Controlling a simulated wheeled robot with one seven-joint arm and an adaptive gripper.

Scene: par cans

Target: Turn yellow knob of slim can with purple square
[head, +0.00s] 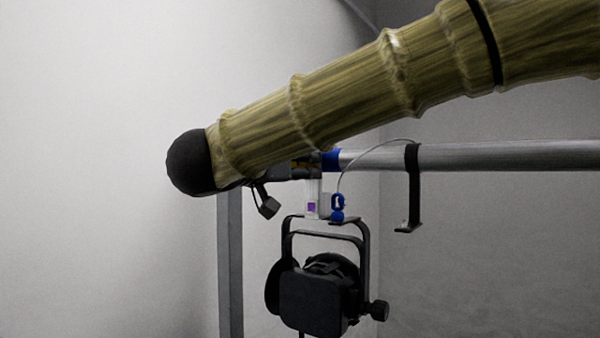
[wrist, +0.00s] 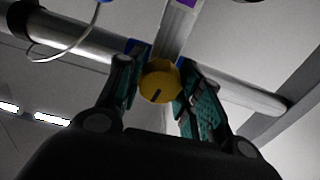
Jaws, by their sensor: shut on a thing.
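A slim black can (head: 315,300) hangs in its yoke below a metal pipe in the head view. A small purple square (head: 311,208) shows on a white tag just above the yoke. A yellow knob (wrist: 160,82) with a dark line on its face shows in the wrist view. My gripper (wrist: 158,85) has one finger on each side of this knob and is shut on it. In the head view my arm hides most of the gripper and the knob.
The pipe (head: 510,156) runs to the right, with a black hook-like strap (head: 412,185) hanging from it. A thin cable loops from the pipe to a blue fitting (head: 337,203) beside the tag. A dark upright post (head: 230,265) stands left of the can. Grey walls lie behind.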

